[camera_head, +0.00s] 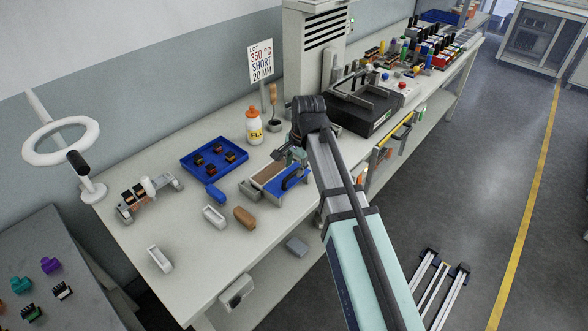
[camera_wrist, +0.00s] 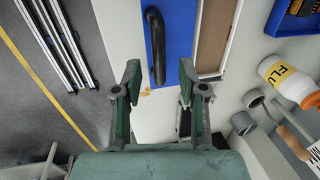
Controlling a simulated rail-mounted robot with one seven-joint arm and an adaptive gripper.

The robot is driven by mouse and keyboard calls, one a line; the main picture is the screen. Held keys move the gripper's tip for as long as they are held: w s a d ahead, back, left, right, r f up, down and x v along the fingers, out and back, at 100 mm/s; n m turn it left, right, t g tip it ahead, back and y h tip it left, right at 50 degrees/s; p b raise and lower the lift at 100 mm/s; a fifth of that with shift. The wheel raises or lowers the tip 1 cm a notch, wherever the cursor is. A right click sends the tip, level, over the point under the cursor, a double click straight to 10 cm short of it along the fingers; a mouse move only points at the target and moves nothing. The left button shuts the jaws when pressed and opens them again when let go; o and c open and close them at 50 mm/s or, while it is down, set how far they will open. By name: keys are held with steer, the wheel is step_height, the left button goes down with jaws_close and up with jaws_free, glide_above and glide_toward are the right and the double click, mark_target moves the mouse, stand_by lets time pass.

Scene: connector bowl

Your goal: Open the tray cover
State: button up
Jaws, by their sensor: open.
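The tray cover is a flat blue panel (camera_head: 283,189) with a black bar handle (camera_head: 295,178), on a grey tray box (camera_head: 251,190) on the bench. A brown section of the box lies bare beside the blue panel. In the wrist view the blue cover (camera_wrist: 184,25) is at the top, with its black handle (camera_wrist: 155,48) running up the picture. My gripper (camera_wrist: 158,78) is open and empty, and the handle's near end appears between its fingertips. I cannot tell whether they touch it. In the head view my gripper (camera_head: 293,156) is over the box, partly hidden by my arm.
A white FLUX-type bottle (camera_head: 254,128) with orange cap and a blue parts tray (camera_head: 190,166) stand behind and left. A black machine (camera_head: 362,108) stands to the right. A brown block (camera_head: 244,217) and grey holders lie in front.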

step_height(320, 180, up, 10)
steer(key=s+d, duration=0.1)
steer(key=shift+s+d+f, duration=0.15)
steer(key=shift+d+f, duration=0.05)
steer(key=shift+f, duration=0.05)
steer(key=shift+r, duration=0.1)
